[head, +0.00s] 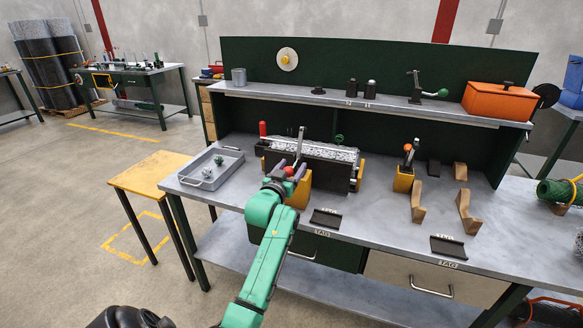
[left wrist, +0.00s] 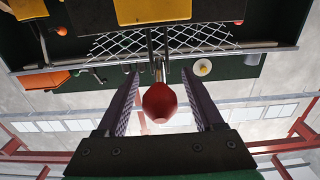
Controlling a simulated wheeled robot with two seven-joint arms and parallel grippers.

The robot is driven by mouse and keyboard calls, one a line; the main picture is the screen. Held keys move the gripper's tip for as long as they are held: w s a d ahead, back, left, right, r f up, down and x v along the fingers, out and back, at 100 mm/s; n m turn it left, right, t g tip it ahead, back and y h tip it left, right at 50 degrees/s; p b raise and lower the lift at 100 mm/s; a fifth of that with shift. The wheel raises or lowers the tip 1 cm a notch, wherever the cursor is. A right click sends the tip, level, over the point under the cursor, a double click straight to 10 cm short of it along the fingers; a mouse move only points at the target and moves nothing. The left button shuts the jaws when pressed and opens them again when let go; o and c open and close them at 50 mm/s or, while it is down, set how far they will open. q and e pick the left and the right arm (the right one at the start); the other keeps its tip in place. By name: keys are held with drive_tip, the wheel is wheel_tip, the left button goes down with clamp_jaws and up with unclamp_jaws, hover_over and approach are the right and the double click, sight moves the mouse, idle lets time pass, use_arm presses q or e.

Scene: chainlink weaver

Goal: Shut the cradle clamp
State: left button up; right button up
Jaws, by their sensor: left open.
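The dark cradle (head: 340,178) stands on the workbench with a roll of wire mesh (head: 325,151) in it. The mesh also shows in the left wrist view (left wrist: 203,42). A metal bar (head: 300,137) stands nearly upright at the cradle's front. A red knob (head: 289,170) on a metal rod sits in front of the cradle. My left gripper (head: 282,175) is at this knob. In the left wrist view the red knob (left wrist: 162,102) is between my open fingers (left wrist: 160,75), with space on both sides. The clamp's joint is partly hidden by my gripper. My right gripper is not in view.
A grey tray (head: 191,181) with small parts lies left of the cradle. A yellow block (head: 403,181) holding tools and several wooden brackets (head: 468,212) stand to the right. A black label stand (head: 325,218) is at the bench front. A shelf (head: 380,104) runs behind.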

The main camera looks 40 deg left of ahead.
use_arm(q)
clamp_jaws()
drive_tip(key=shift+f, duration=0.15)
idle(1.1)
